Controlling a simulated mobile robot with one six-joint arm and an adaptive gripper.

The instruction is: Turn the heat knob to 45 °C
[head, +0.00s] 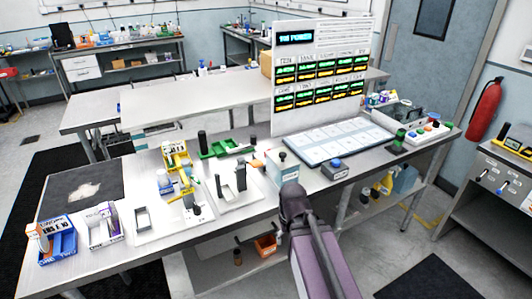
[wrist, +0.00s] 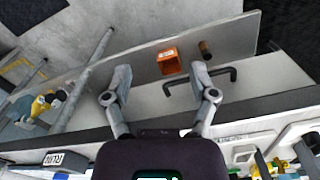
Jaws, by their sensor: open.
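I cannot pick out a knob marked as heat or a 45 °C mark in either view. A small pale box with a dark round top (head: 284,165) stands at the bench's front edge, just beyond my arm's end in the head view; its labels are too small to read. In the wrist view my gripper (wrist: 160,76) is open and empty, its two fingers spread wide. The fingers lie over the bench's front edge and lower shelf. In the head view my arm hides the fingers.
A box marked RUN (wrist: 66,160) shows in the wrist view. An orange bin (wrist: 169,62) and a brown bottle (wrist: 205,48) are on the lower shelf. A display board (head: 320,75) rises behind a blue-edged tray (head: 293,156). Several fixtures crowd the bench's left half.

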